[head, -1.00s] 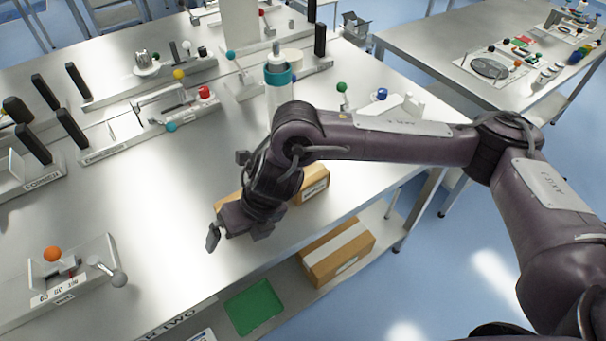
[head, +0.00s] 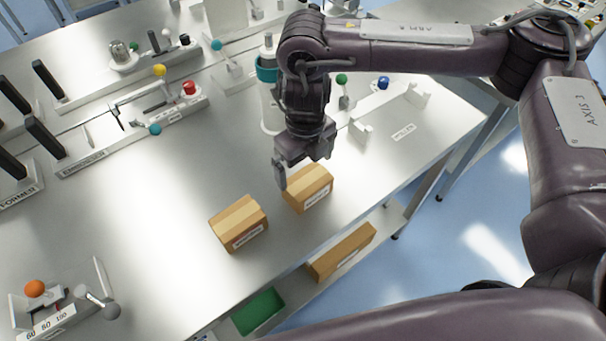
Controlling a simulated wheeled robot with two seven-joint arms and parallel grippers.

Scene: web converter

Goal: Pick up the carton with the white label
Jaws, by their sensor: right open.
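Two brown cartons stand on the metal table. The left carton (head: 238,222) has a pale label with reddish marking on its front side. The right carton (head: 308,188) has a white label with dark print on its front side. My right gripper (head: 304,167) is open, pointing down at the far edge of the right carton and overlapping it in the picture. I cannot tell whether they touch. Nothing shows between its fingers. My left gripper is not in view.
Another carton (head: 342,250) lies on the lower shelf beside a green tray (head: 258,311). A teal-collared cylinder (head: 268,100) stands just behind my right gripper. Fixtures with coloured knobs line the back. A lever device (head: 62,300) sits at front left. The table left of the cartons is clear.

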